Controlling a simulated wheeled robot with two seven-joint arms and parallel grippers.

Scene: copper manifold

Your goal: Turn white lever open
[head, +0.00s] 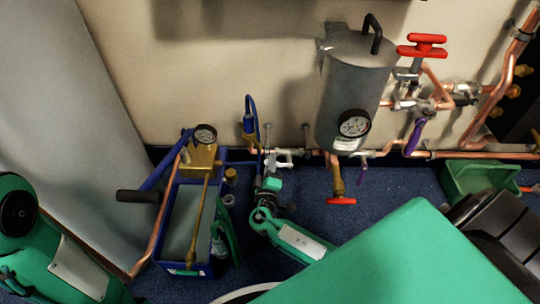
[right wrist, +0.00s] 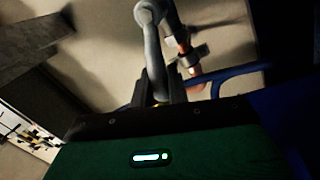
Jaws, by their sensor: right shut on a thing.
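The white lever (head: 284,157) is on the copper pipe run low on the wall, left of the grey tank in the head view. My right gripper (head: 270,166) reaches it from below and is small there. In the right wrist view the lever (right wrist: 155,55) looks pale grey and runs from between the dark fingers of my right gripper (right wrist: 160,93) up to a rounded end. The gripper is shut on it; the fingers hide its lower part. My left arm shows at the lower left of the head view, but its gripper is out of sight.
The grey tank (head: 352,85) with a gauge stands right of the lever. A red valve handle (head: 341,201) hangs below it, and a purple lever (head: 414,137) is further right. A blue test pump (head: 190,225) stands left on the floor. A green bin (head: 470,180) is at right.

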